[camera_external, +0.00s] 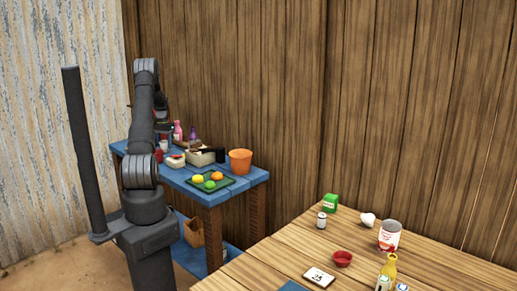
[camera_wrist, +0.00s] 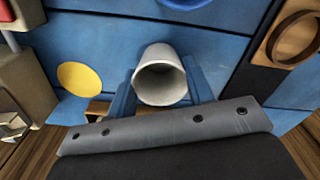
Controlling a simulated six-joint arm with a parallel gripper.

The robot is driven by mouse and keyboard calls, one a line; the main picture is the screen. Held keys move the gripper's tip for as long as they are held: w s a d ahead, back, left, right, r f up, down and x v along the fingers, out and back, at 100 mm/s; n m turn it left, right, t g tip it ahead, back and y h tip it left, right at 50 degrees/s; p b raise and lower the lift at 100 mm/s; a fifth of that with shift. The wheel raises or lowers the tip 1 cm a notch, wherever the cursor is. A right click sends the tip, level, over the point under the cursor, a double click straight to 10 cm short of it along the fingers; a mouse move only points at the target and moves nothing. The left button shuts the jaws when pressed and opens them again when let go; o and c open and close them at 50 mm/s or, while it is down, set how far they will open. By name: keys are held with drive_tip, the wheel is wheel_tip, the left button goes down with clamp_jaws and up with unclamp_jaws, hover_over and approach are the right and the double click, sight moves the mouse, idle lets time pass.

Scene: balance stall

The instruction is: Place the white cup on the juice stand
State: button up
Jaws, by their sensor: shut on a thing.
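The white cup (camera_wrist: 160,75) is in the wrist view, tipped so that its open mouth faces my camera. My gripper (camera_wrist: 162,88) is shut on the cup, with one finger on each side of it. Blue planks of the juice stand (camera_wrist: 105,30) lie behind the cup; I cannot tell whether the cup touches them. In the external view the blue juice stand (camera_external: 257,176) is at the left, against the wooden wall. My arm reaches over its left end, and the held cup cannot be made out there.
On the stand are an orange bucket (camera_external: 240,161), a dark green tray (camera_external: 229,182) with fruit, a pale box (camera_external: 201,157) and bottles (camera_external: 178,131). The wrist view shows a yellow disc (camera_wrist: 80,78) and a round wooden piece (camera_wrist: 293,37). A wooden table (camera_external: 260,265) holds cans and a red bowl (camera_external: 343,258).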

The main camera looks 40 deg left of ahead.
drive_tip(key=o, duration=1)
drive_tip(key=shift+c, duration=0.2)
wheel_tip(320, 180, up, 12)
wheel_tip(320, 180, down, 12)
drive_tip(key=shift+r, duration=1.95)
drive_tip(key=shift+f, duration=0.15)
